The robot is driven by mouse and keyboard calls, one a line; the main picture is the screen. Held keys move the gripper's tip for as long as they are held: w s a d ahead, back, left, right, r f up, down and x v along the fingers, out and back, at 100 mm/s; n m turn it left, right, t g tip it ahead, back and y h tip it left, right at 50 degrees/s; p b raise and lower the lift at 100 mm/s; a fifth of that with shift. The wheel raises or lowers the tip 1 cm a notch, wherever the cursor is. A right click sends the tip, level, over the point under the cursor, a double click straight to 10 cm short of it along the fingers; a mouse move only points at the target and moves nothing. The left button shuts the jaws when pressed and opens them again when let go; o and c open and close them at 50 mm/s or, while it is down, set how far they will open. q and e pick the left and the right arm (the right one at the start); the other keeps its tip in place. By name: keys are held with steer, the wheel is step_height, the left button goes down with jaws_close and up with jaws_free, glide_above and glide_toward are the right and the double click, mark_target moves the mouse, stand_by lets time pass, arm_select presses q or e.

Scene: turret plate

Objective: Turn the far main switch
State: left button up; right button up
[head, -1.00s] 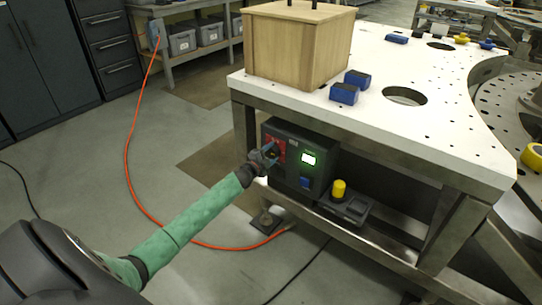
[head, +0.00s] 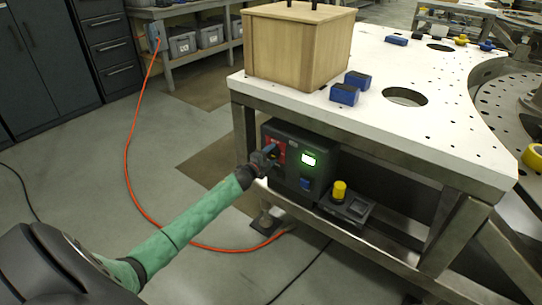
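A dark control box (head: 299,158) with a lit green display (head: 308,159) sits on the shelf under the white table. A red switch panel (head: 277,150) is on the left part of its front. My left gripper (head: 270,156) is at this panel and covers most of the switch on it. Its fingers are too small and dark to tell whether they are closed on the switch. My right gripper is not in view.
The white perforated table (head: 430,110) overhangs the box. A wooden box (head: 292,45) and blue blocks (head: 344,93) stand on it. A yellow-topped device (head: 339,190) sits right of the control box. An orange hose (head: 131,180) crosses the floor.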

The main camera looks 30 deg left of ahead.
arm_select(q)
steer(key=shift+o, duration=1.3)
steer(key=shift+s, duration=0.1)
steer(key=s, duration=0.7)
steer(key=shift+s+a+b, duration=0.3)
steer(key=shift+b, duration=0.05)
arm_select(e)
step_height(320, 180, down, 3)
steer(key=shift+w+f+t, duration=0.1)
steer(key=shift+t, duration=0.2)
